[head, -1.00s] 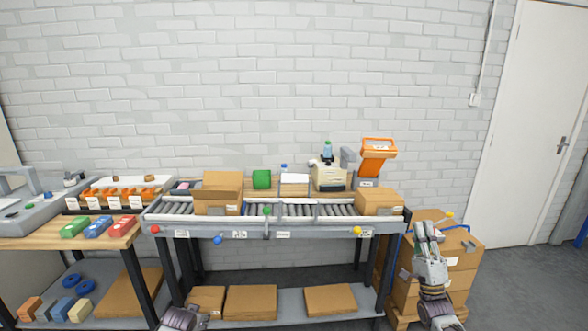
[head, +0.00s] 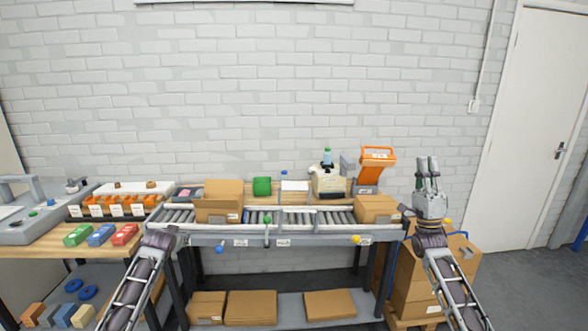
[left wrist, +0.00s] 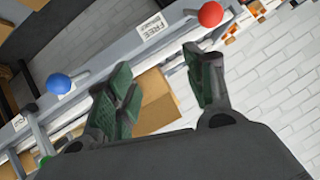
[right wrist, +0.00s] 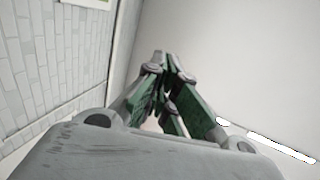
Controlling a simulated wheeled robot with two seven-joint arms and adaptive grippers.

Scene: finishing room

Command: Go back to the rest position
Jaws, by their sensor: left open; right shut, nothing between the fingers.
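My left arm reaches in from the lower left of the head view, and its wrist end (head: 158,238) is in front of the conveyor's left end. Its fingers cannot be made out there. In the left wrist view my left gripper (left wrist: 160,75) is open and empty, with green-padded fingers spread apart. My right gripper (head: 428,165) is raised at the right of the conveyor, fingers pointing up, in front of the wall. In the right wrist view the right gripper (right wrist: 165,70) has its fingers together with nothing between them.
The roller conveyor (head: 290,228) carries an open carton (head: 218,208) and a closed carton (head: 375,208). Stacked cartons (head: 415,285) stand below my right gripper. A wooden bench (head: 60,240) with coloured boxes is at the left. The wall above the conveyor is clear.

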